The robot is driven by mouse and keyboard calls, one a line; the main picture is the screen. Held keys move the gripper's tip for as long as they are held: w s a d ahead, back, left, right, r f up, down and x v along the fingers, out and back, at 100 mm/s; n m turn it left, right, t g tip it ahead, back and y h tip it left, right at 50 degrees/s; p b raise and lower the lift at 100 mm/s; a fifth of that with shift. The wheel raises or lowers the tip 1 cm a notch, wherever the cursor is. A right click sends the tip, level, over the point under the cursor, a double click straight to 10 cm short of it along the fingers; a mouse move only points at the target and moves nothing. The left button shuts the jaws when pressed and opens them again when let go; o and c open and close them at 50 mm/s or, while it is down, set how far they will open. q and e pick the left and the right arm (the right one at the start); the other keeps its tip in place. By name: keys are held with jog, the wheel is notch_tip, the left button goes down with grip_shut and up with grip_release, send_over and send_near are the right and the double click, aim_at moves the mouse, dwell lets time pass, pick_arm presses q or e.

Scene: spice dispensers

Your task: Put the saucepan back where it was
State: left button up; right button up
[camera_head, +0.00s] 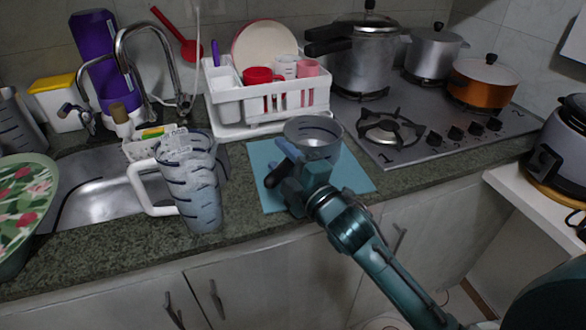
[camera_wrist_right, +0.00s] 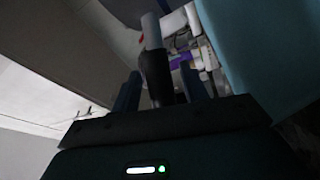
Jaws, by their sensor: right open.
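The saucepan (camera_head: 314,142) is a small grey metal pan at the back of the blue mat (camera_head: 352,178) on the counter. Its dark handle (camera_head: 271,179) points to the front left. My right gripper (camera_head: 285,172) is at the handle, over the mat's left part. In the wrist view the black handle (camera_wrist_right: 156,75) stands between the two fingers of the right gripper (camera_wrist_right: 160,88), with gaps at the sides. The gripper is open and hides part of the handle in the head view. My left gripper is not in view.
The stove (camera_head: 440,140) at the right has a bare front burner (camera_head: 390,131); a pressure cooker (camera_head: 362,65), a steel pot (camera_head: 433,55) and an orange pot (camera_head: 482,82) stand on it. A dish rack (camera_head: 265,100) is behind the mat. A measuring jug (camera_head: 200,195) stands left.

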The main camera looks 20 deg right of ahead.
jog(key=b+v, duration=0.1)
jog(key=v, duration=1.1)
jog(key=s+a+f+m+g, duration=0.1)
jog(key=s+f+m+g, duration=0.1)
jog(key=f+m, duration=0.3)
jog(key=s+a+f+m+g+h, duration=0.1)
jog(key=s+a+f+m+g, duration=0.1)
jog(key=s+f+m, duration=0.3)
jog(key=s+a+f+m+g, duration=0.2)
jog(key=f+m, duration=0.4)
jog(key=f, duration=0.4)
jog(key=shift+s+f+m+g+h, duration=0.3)
jog(key=shift+s+f, duration=0.05)
jog(key=shift+s, duration=0.55)
